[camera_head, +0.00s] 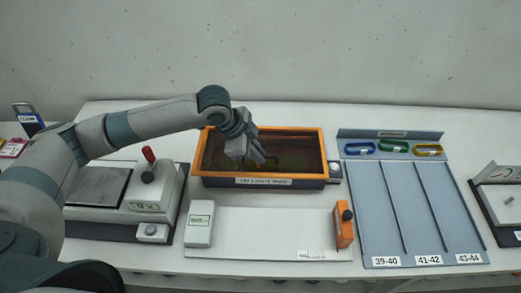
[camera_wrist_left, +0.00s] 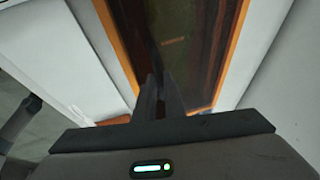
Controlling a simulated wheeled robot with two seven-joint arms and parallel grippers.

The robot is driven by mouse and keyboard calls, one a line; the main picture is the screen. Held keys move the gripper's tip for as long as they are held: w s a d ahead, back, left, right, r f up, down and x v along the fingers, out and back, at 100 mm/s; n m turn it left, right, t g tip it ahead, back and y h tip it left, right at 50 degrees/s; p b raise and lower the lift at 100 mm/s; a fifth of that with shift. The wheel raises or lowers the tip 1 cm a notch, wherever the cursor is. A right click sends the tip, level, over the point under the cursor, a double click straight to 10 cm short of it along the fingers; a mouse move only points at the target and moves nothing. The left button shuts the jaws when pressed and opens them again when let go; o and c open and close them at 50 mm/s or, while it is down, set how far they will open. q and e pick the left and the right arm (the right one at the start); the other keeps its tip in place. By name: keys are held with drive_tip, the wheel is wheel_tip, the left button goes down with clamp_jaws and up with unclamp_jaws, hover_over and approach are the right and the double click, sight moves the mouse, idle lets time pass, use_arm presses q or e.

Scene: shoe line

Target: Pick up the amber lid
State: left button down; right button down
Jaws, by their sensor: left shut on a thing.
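The amber lid (camera_head: 312,131) has an orange rim and a dark, see-through brown middle. It sits on a dark box with a white label (camera_head: 263,181) at the back centre of the table. My left gripper (camera_head: 268,161) reaches in from the left over the lid's middle and is shut on the lid. The exact spot it grips is hidden by the fingers. The left wrist view shows the two fingers (camera_wrist_left: 160,105) close together over the brown panel, with the orange rim (camera_wrist_left: 237,45) on both sides. My right gripper is not in view.
A press-like device with a red-knobbed lever (camera_head: 149,155) stands left, near my left arm. A white board (camera_head: 265,225) with end blocks lies in front of the box. A grey-blue rack (camera_head: 375,205) with blue, green and yellow loops stands right. Another device (camera_head: 503,205) is far right.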

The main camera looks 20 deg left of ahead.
use_arm(q)
drive_tip(key=shift+r, duration=0.1)
drive_tip(key=shift+r+b, duration=0.35)
drive_tip(key=shift+r, duration=0.1)
drive_tip(key=r+b, duration=0.1)
drive_tip(key=r, duration=0.2)
drive_tip(key=shift+w+d+r+b, duration=0.15)
drive_tip(key=shift+w+d+b, duration=0.05)
drive_tip(key=shift+d+b, duration=0.2)
drive_tip(key=w+d+r+b, duration=0.3)
drive_tip(key=d+r, duration=0.3)
drive_tip(key=d, duration=0.3)
drive_tip(key=shift+w+d+r+b, duration=0.3)
drive_tip(key=shift+w+d+r, duration=0.1)
drive_tip(key=shift+w, duration=0.4)
drive_tip(key=shift+s+f, duration=0.15)
